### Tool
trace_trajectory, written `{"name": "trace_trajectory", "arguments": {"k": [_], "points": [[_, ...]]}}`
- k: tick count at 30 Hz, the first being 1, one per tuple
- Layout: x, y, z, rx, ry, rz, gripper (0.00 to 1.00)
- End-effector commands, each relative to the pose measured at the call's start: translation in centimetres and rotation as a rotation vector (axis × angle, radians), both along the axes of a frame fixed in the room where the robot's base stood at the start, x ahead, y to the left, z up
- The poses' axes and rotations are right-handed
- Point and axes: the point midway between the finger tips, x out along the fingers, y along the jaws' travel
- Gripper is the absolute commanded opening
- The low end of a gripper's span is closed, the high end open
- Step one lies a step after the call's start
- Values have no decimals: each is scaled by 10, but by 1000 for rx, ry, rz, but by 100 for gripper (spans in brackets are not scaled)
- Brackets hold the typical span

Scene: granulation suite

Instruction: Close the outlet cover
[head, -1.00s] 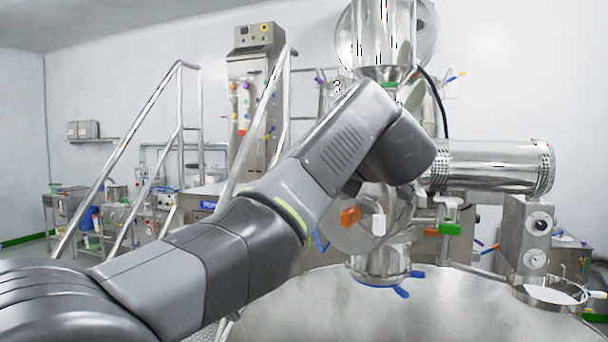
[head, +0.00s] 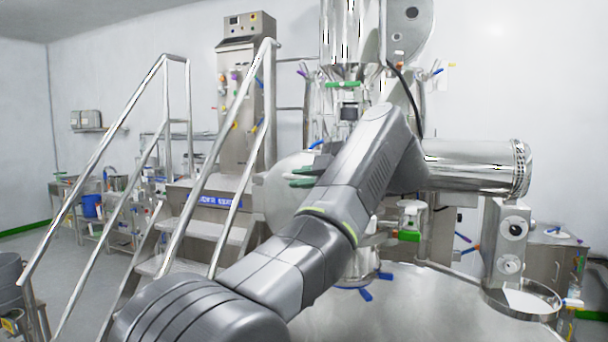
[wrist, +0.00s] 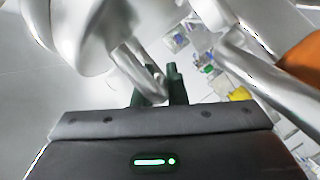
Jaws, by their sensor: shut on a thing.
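The outlet cover appears to be the round metal disc (head: 272,195) left of my forearm in the head view. My arm hides its right side. My gripper (wrist: 158,78) shows in the wrist view with dark green fingers closed around a slim metal handle (wrist: 132,68). A rounded metal piece (wrist: 80,30) lies just above left of it. In the head view, green finger parts (head: 303,178) show in front of the disc. The outlet opening is hidden behind my arm.
A steel staircase with rails (head: 185,150) stands left. A horizontal metal cylinder (head: 475,166) sticks out right of my arm. A large steel dome (head: 420,305) fills the lower right. An orange part (wrist: 302,60) is close at the right in the wrist view.

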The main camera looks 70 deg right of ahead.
Motion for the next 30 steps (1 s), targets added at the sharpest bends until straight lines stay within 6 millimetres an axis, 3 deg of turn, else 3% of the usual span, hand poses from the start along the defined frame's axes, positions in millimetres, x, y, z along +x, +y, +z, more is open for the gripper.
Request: {"name": "trace_trajectory", "arguments": {"k": [13,14,16,26,30], "points": [[1,-1,-1,-1,1,7,0],[1,-1,-1,-1,1,7,18],[1,-1,-1,-1,1,7,32],[-1,0,0,-2,0,5,33],[-15,4,3,-4,0,3,33]]}}
